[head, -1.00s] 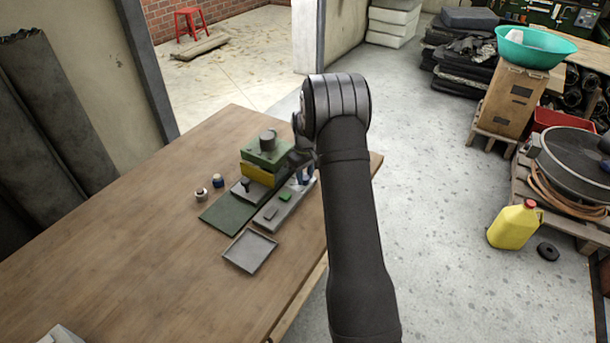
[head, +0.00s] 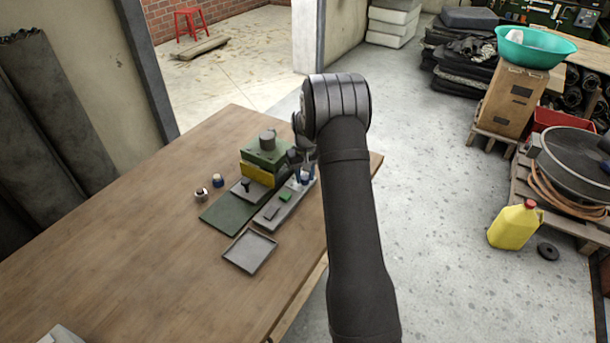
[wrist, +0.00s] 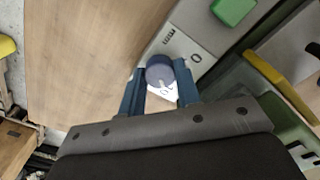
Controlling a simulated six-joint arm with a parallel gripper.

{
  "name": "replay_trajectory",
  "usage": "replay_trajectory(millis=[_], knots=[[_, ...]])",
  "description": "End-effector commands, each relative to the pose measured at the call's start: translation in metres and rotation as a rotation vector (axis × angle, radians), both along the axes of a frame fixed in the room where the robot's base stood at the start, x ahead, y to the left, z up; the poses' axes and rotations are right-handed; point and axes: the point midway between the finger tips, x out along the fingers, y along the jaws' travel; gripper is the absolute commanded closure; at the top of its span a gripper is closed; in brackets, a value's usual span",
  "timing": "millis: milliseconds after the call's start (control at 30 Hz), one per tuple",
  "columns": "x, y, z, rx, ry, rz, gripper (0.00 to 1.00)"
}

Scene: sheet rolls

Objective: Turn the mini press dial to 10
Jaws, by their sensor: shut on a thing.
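The mini press (head: 262,158), with a green top and yellow band, stands on the wooden table. Its grey control strip (head: 268,217) runs along its right side and carries a green button (head: 285,197). In the wrist view the strip (wrist: 188,32) shows printed marks, including a 0, and the green button (wrist: 233,8) at the top. The dark round dial (wrist: 160,70) sits between the blue fingers of my gripper (wrist: 159,77), which is shut on it. A white patch with small print shows below the dial; its setting is unclear. In the head view my gripper (head: 302,178) is partly hidden by my arm.
A grey tray (head: 250,251) lies in front of the press on the table (head: 130,250). Two small knob-like items (head: 218,181) stand to its left. A yellow jug (head: 515,227) stands on the floor at right.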

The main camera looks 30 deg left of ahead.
Motion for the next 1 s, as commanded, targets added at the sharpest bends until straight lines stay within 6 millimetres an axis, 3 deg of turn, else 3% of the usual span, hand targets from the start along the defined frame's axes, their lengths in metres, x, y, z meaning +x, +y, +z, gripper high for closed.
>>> replay_trajectory(millis=[700,733,800,1000], knots=[[0.0004,0.0002,0.0005,0.001,-0.001,-0.089,0.92],[0.0004,0.0002,0.0005,0.001,-0.001,-0.089,0.64],[0.0004,0.0002,0.0005,0.001,-0.001,-0.089,0.50],[0.0002,0.0001,0.0003,0.001,-0.001,-0.088,0.48]])
